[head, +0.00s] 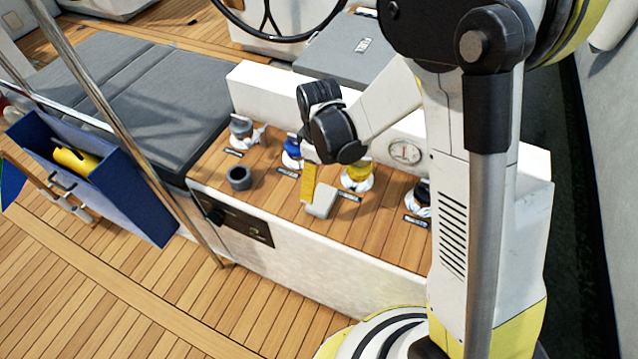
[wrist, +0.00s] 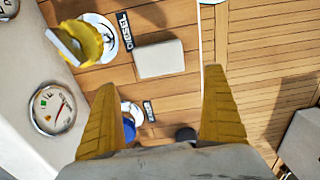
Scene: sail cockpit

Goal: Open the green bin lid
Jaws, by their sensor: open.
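I cannot make out a green bin or its lid in either view. Only a small blue and green patch (head: 10,180) shows at the left edge of the head view, too cut off to identify. My gripper (head: 309,186) is over the wooden top of the white console, with a yellow finger pointing down. In the wrist view my gripper (wrist: 164,100) has its two yellow fingers wide apart, with nothing held between them. A pale grey block (head: 321,200) lies on the console top close to the finger; it also shows in the wrist view (wrist: 160,58), beyond the fingertips.
A blue box (head: 130,205) with a yellow item hangs at left by metal rails. The plank floor in front is clear.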

